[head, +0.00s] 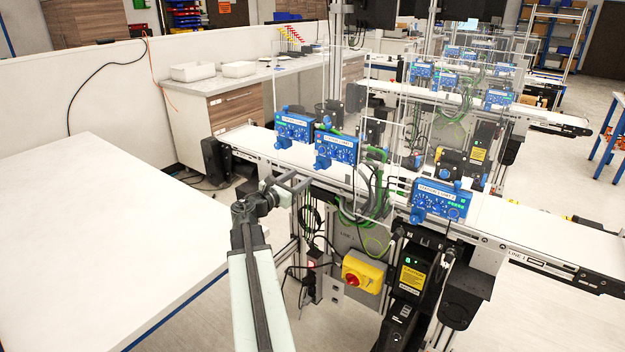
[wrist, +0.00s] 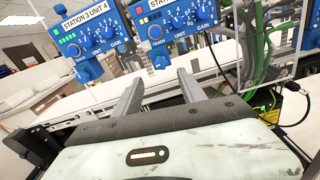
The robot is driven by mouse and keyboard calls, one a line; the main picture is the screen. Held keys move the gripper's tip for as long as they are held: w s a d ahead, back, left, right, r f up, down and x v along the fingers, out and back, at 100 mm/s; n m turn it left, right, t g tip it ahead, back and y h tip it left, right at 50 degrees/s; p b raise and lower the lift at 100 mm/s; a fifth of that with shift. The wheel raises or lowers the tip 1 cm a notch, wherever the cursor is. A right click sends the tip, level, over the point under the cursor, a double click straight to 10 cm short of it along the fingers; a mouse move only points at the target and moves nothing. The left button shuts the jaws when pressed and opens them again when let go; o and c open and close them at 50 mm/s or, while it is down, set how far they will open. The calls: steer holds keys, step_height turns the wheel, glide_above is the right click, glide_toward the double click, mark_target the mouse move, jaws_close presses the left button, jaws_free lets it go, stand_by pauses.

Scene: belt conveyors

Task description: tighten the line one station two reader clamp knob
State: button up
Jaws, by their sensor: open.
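On the nearest belt, the middle blue reader (head: 337,148) stands between a left reader (head: 294,126) and a right reader (head: 440,198) labelled station 1. In the wrist view the left reader is labelled station 3 unit 4 (wrist: 85,35). The middle reader (wrist: 180,22) is cut off at the top, its label only partly in view. It has dials, and a blue knob-like part (wrist: 158,58) shows under it; I cannot tell if this is the clamp knob. My gripper (head: 297,180) is open and empty, in front of and below the middle reader, apart from it. Its fingers (wrist: 160,77) point toward it.
A yellow box with a red switch (head: 363,271) hangs below the belt. Green and black cables (head: 378,190) hang right of the middle reader. A white table (head: 90,240) fills the left. Clear panels stand over the belt. Open floor lies at lower right.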

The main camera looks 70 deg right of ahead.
mark_target(316, 166)
steer(key=x, duration=0.8)
steer(key=shift+s+d+r, duration=0.1)
steer(key=shift+r, duration=0.1)
jaws_close()
